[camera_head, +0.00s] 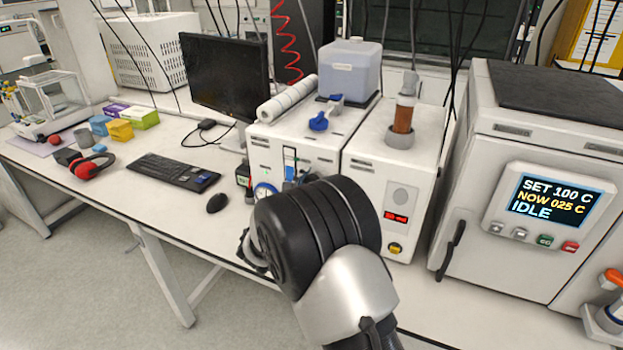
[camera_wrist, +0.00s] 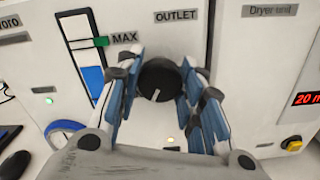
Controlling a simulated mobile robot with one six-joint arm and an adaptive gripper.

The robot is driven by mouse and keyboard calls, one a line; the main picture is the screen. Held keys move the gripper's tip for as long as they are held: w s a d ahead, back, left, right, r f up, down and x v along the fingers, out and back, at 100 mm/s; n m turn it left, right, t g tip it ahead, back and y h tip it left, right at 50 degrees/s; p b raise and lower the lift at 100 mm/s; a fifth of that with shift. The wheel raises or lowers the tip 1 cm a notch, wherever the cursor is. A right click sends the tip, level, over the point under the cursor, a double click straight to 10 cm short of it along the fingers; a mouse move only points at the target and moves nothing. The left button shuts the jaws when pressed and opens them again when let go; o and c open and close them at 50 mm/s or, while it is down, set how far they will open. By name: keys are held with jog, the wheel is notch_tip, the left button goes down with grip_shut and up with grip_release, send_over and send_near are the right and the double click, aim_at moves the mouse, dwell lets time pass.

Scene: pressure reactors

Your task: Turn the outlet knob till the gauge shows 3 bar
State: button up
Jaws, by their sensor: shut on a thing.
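The black outlet knob (camera_wrist: 159,76) is on the white front panel under the OUTLET label in the wrist view. A white pointer line on it points down and slightly left. My gripper (camera_wrist: 155,86) has its blue-padded fingers on both sides of the knob and is shut on it. In the head view my arm hides the knob and the fingers. A round gauge (camera_head: 264,190) with a blue rim shows partly at the left of my arm; its reading is too small to tell. A blue rim (camera_wrist: 63,127) also shows at lower left in the wrist view, its face unreadable.
A level window (camera_wrist: 83,55) with a green MAX mark is left of the knob. The dryer unit (camera_head: 395,165) stands close on the right, with a red display and a yellow button. A mouse (camera_head: 217,203) and keyboard (camera_head: 165,170) lie left on the bench.

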jog(key=n+p, duration=0.4)
jog(key=n, duration=0.2)
jog(key=shift+r+n, duration=0.15)
jog(key=shift+n, duration=0.15)
jog(key=n+p, duration=0.2)
jog(key=n, duration=0.2)
jog(key=shift+p, duration=0.4)
jog(key=shift+n+p, duration=0.6)
jog(key=shift+n, duration=0.7)
jog(key=o, duration=1.1)
